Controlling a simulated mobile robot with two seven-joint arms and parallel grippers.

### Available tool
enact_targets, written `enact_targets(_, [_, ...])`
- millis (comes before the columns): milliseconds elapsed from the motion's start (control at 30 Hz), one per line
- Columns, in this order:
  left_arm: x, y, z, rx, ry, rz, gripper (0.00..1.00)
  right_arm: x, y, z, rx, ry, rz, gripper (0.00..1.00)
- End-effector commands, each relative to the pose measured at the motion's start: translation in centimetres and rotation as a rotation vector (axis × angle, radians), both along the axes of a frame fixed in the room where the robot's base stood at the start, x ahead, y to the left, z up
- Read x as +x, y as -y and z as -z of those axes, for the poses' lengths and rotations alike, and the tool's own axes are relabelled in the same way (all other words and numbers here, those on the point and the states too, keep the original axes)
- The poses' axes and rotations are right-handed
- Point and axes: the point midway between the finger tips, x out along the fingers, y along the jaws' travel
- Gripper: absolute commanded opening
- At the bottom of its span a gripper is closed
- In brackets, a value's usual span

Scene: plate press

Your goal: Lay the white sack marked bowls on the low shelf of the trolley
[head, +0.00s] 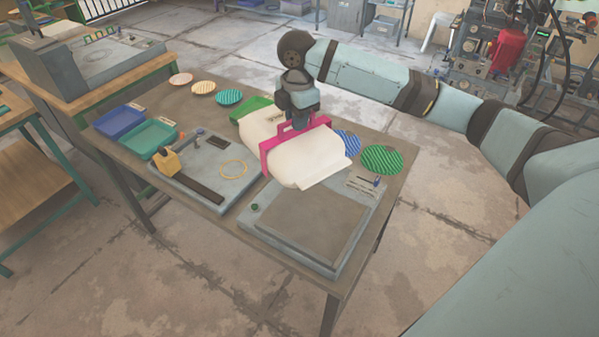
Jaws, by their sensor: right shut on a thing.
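A white sack (308,163) hangs in my right gripper (292,150), whose pink fingers are shut around its middle. The sack is held over the back right part of the table, above the grey press plate. A small label shows near its upper left end, too small to read. The sack hides part of the green tray and of the blue striped plate behind it. My left gripper is not in view. I cannot make out the trolley or its low shelf for certain in this view.
The table (235,235) carries a blue tray (119,122), a teal tray (149,140), a green tray (250,108), a green striped plate (382,160), several other plates and a grey press plate (310,228). A wooden bench (100,88) stands at left. The floor in front is clear.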

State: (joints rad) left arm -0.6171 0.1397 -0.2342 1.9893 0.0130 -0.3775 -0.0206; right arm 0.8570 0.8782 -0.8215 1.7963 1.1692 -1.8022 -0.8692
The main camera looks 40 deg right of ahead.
Motion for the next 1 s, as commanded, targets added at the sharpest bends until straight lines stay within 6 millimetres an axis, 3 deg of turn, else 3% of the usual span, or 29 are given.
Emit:
enact_targets(300, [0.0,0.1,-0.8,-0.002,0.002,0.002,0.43,0.0,0.0,7.2,0.0,-0.001,0.0,0.0])
enact_targets(500, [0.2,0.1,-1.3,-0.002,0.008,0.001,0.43,0.0,0.0,10.9,0.0,0.001,0.0,0.0])
enact_targets(833, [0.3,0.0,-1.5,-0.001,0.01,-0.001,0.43,0.0,0.0,13.1,0.0,0.002,0.0,0.0])
enact_targets(1000, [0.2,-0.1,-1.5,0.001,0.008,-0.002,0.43,0.0,0.0,15.3,0.0,0.001,0.001,0.0])
